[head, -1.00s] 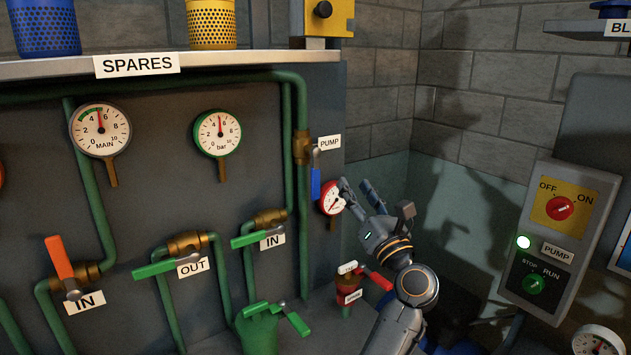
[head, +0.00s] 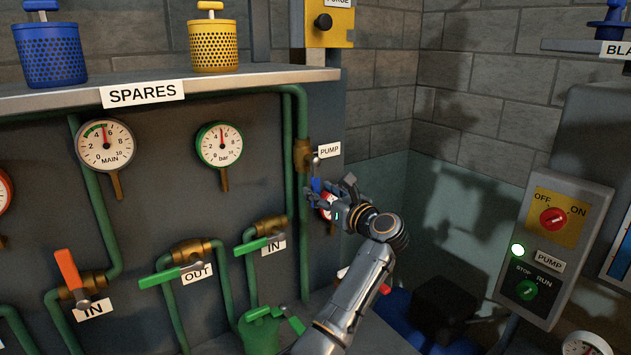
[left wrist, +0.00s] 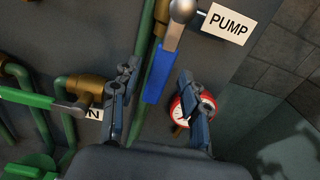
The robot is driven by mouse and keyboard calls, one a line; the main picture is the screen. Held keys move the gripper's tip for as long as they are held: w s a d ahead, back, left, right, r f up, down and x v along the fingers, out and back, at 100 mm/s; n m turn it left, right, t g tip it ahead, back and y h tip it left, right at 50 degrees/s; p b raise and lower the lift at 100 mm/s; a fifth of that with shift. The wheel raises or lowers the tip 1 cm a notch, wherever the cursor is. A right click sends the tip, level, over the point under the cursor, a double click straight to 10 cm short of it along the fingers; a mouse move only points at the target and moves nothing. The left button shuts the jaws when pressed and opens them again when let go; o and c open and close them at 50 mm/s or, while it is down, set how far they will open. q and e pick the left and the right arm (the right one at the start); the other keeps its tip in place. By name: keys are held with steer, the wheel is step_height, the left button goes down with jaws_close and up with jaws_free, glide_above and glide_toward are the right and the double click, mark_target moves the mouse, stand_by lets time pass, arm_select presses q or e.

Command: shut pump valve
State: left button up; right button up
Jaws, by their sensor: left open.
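The pump valve sits on the vertical green pipe by the PUMP label (head: 329,150). Its blue lever (left wrist: 160,74) hangs down, roughly along the pipe; its brass body (head: 302,154) shows in the head view. My left gripper (head: 315,193) is at the lever, and its fingers partly hide the lever in the head view. In the left wrist view the left gripper (left wrist: 156,82) is open, one finger on each side of the lever, with gaps visible. I cannot tell whether the lever lies fully between the fingertips in depth. My right gripper is not in view.
A small red gauge (left wrist: 190,108) lies just behind the right-hand finger. A green-handled IN valve (head: 265,236) is at the lower left. The shelf (head: 230,80) runs above. A switch box (head: 555,250) stands at the right, with open room between.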

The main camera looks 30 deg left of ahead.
arm_select(q)
steer(key=shift+p+x, duration=0.3)
steer(key=shift+x, duration=1)
jaws_close()
